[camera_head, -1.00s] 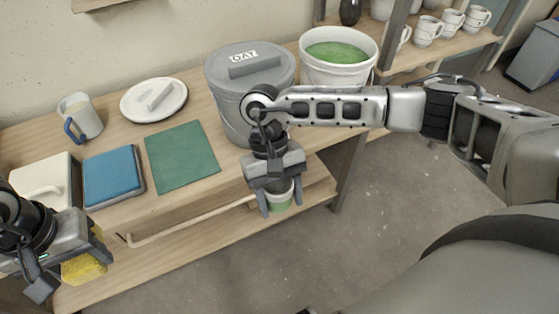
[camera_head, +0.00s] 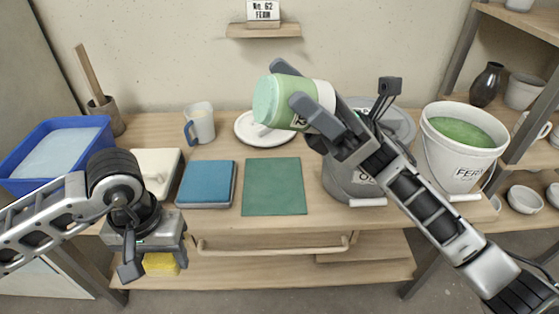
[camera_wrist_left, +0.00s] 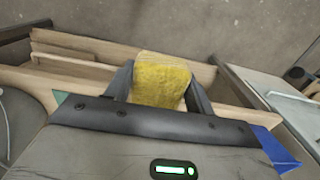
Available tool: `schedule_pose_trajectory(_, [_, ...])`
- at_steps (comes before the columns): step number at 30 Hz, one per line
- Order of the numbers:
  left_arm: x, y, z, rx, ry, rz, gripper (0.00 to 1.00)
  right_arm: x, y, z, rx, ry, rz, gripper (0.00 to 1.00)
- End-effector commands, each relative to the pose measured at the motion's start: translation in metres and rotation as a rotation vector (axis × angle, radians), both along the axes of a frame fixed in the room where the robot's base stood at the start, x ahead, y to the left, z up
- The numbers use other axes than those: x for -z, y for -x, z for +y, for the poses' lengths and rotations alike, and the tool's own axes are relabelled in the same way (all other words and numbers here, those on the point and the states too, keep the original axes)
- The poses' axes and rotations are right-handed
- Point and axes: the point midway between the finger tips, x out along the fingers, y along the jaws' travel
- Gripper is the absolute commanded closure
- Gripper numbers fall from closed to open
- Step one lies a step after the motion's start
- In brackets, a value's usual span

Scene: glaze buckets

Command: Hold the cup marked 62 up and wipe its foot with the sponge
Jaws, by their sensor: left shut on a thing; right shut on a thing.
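My right gripper (camera_head: 292,86) is shut on a cup (camera_head: 313,97) and holds it up, tipped on its side, above the back of the table. The cup is green with a white band at its right end. Its pale green end faces left, and the dark mark on its side is partly covered by a finger, so I cannot read it fully. My left gripper (camera_head: 157,262) is shut on a yellow sponge (camera_head: 166,264), low in front of the table's front edge. The sponge also shows in the left wrist view (camera_wrist_left: 160,78). The sponge and cup are well apart.
A grey OAT bucket (camera_head: 345,182) and green-filled bucket (camera_head: 460,155) stand right. A wall sign (camera_head: 263,10) reads No. 62 FERN.

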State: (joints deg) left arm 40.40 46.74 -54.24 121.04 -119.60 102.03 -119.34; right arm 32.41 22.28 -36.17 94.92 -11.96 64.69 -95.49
Motion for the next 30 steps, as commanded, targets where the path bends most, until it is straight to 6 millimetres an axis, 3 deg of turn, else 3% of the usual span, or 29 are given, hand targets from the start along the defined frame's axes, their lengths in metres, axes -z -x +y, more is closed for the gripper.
schedule_pose_trajectory(5, [0.001,0.0,0.0,0.0,0.0,0.0,0.68,-0.01,-0.008,-0.01,-0.009,-0.035,0.009,0.72])
schedule_pose_trajectory(22, [-0.004,-0.002,-0.004,-0.001,0.016,-0.006,0.68,-0.01,-0.007,-0.01,-0.009,-0.033,0.006,0.72])
schedule_pose_trajectory(26, [-0.029,-0.011,-0.026,-0.011,0.103,-0.036,0.68,-0.01,-0.007,-0.01,-0.009,-0.032,0.006,0.72])
schedule_pose_trajectory(30, [-0.087,-0.023,-0.063,-0.029,0.314,-0.106,0.68,-0.01,-0.007,-0.01,-0.009,-0.032,0.006,0.72])
